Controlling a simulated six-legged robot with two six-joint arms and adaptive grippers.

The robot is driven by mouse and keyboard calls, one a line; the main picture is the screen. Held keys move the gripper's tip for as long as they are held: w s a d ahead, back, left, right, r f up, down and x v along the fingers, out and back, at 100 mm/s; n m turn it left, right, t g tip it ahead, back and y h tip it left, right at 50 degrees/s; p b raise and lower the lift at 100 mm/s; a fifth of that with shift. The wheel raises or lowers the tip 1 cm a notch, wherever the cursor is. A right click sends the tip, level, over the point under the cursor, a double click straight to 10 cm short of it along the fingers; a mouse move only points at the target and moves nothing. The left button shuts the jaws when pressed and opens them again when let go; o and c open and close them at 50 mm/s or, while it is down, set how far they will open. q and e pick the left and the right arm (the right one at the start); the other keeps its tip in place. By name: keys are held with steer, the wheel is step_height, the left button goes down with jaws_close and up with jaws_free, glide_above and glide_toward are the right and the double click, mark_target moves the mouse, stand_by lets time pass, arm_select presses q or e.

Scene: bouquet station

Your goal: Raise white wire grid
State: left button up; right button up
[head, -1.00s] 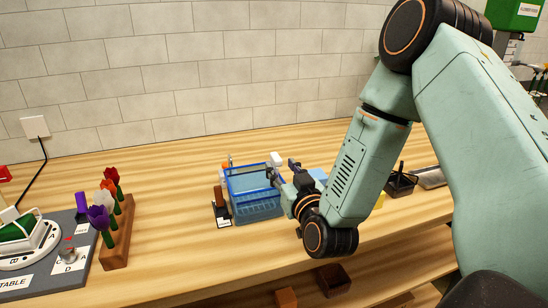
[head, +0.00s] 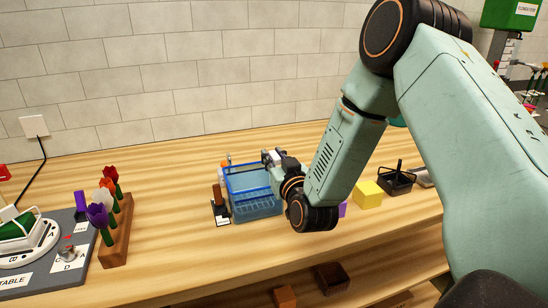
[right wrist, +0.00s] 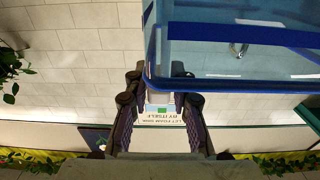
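A clear blue-rimmed tank (head: 256,207) stands on the wooden table, near the middle of the head view. I cannot make out a white wire grid clearly. A thin upright metal piece (head: 229,159) shows at the tank's back left. A small metal hook (right wrist: 239,48) shows through the tank wall in the right wrist view. My right gripper (head: 271,160) is at the tank's right rim. In the right wrist view its fingers (right wrist: 158,80) are apart, with a corner of the blue rim close to the tips; contact cannot be told. My left gripper is out of view.
A wooden rack (head: 116,240) with several tulips and a grey turntable board (head: 50,255) are at the left. A brown-topped block (head: 218,198) stands beside the tank. A yellow block (head: 368,193) and a black basket (head: 397,181) are at the right.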

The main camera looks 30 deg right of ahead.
jaws_close()
steer(key=shift+r, duration=0.1)
stand_by(0.3)
step_height(320, 180, up, 8)
steer(key=p, duration=0.6)
steer(key=shift+w+d, duration=0.1)
steer(key=shift+o, duration=0.8)
jaws_free()
steer(key=o, duration=0.3)
steer(key=shift+s, duration=0.25)
steer(key=shift+o, duration=0.2)
